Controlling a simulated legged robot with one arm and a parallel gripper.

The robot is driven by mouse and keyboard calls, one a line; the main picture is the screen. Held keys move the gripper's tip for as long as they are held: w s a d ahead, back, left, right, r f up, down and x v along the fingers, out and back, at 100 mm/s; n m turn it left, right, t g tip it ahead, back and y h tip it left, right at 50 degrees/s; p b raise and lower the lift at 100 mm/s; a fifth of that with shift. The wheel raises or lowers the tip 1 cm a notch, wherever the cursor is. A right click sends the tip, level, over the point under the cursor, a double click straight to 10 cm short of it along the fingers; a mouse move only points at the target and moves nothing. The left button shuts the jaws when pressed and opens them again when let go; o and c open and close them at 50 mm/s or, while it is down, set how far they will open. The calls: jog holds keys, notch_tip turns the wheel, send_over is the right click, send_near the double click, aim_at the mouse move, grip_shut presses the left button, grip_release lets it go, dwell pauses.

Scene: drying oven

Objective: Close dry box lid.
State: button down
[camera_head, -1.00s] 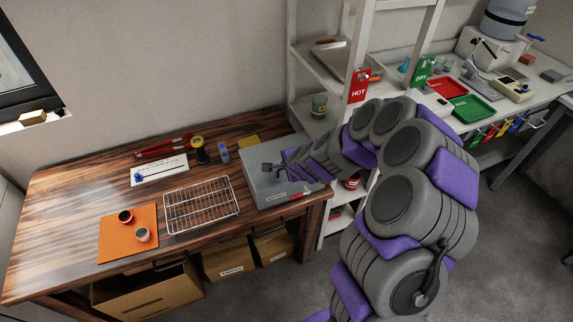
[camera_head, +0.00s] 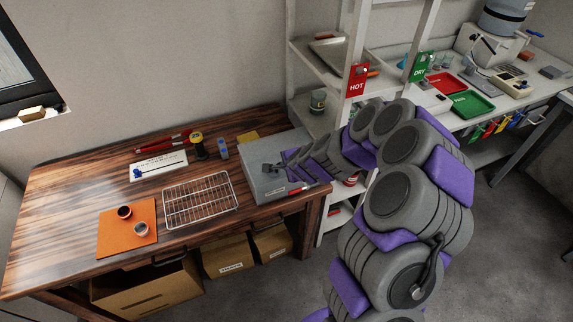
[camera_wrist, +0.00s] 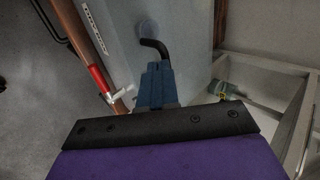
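The dry box (camera_head: 258,178) is a grey box at the right end of the wooden table. Its top looks flat and covered in the head view, with a label and a red latch (camera_head: 298,189) at the front edge. In the wrist view its pale grey surface (camera_wrist: 120,45) shows, with the label and the red latch (camera_wrist: 98,80) at the left. My gripper (camera_head: 280,165) is over the top of the box, at or close to its surface.
A wire rack (camera_head: 200,200) and an orange mat (camera_head: 127,228) with two small cups lie left of the box. A white shelf (camera_head: 330,60) with a red HOT sign (camera_head: 357,80) stands close behind and right. Cardboard boxes (camera_head: 228,256) are under the table.

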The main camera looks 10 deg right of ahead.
jog(key=shift+d+r+p, duration=0.15)
jog(key=shift+r+p, duration=0.15)
jog(key=shift+r, duration=0.25)
jog(key=s+d+r+b, duration=0.1)
jog(key=s+r, duration=0.5)
jog(key=s, duration=0.4)
jog(key=shift+d, duration=0.25)
jog(key=shift+d, duration=0.15)
